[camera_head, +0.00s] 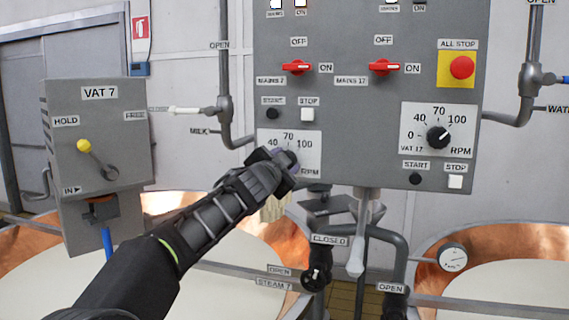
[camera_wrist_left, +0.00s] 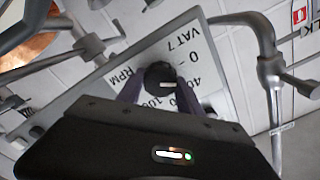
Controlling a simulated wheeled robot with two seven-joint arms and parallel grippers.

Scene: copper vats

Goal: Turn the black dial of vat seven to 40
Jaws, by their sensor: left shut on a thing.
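The vat seven dial plate (camera_head: 264,134) is white with marks 40, 70 and 100 showing and RPM at its lower right. My left gripper (camera_head: 284,160) reaches across the plate's lower part and hides its dial in the head view. In the left wrist view the black dial (camera_wrist_left: 158,74) sits between the fingers of my left gripper (camera_wrist_left: 164,88), which is shut on it. My right gripper is not in view.
On the same grey panel (camera_head: 340,125) the vat 17 dial (camera_head: 437,137) stands to the right, below a red all-stop button (camera_head: 461,67). Start (camera_head: 272,114) and stop (camera_head: 308,114) buttons sit just above the vat seven plate. Pipes and a steam valve (camera_head: 316,278) lie below.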

